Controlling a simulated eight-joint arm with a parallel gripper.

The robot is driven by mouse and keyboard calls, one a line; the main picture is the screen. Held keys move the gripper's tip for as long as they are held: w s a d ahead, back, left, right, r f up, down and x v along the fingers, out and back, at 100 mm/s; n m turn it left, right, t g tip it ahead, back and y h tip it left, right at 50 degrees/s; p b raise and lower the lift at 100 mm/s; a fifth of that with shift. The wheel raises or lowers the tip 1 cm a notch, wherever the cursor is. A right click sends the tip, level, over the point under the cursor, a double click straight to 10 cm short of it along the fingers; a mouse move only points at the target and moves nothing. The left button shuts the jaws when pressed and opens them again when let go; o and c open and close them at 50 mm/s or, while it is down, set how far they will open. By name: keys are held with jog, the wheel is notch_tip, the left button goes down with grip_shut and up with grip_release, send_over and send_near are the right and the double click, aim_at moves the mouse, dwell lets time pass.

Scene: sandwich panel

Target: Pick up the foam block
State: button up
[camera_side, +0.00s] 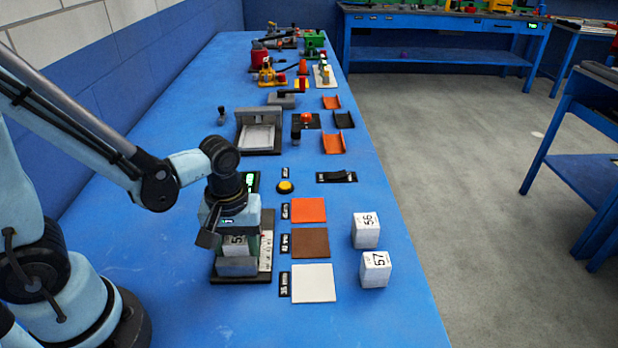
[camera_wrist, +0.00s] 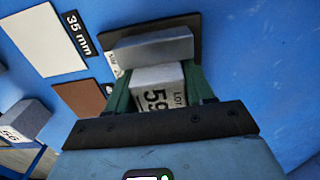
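A pale grey block marked 59 (camera_wrist: 155,88) stands beside a grey metal jaw (camera_wrist: 150,47) on a dark base plate. It also shows in the side view (camera_side: 236,245), partly hidden under my gripper. My gripper (camera_side: 234,240) is lowered over it, with its green-sided fingers on either side of the block in the wrist view. The frames do not show whether the fingers press on it. Two more grey blocks, marked 56 (camera_side: 366,231) and 57 (camera_side: 375,269), stand apart on the blue bench at the right.
Orange (camera_side: 308,210), brown (camera_side: 310,243) and white (camera_side: 313,283) square pads lie between the base plate and the loose blocks. A yellow button (camera_side: 285,187) and other fixtures are farther back. The bench's right edge is near the loose blocks. The front of the bench is clear.

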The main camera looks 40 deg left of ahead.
jog(key=c, duration=0.5)
jog(key=shift+o, duration=0.2)
jog(key=shift+r, duration=0.1)
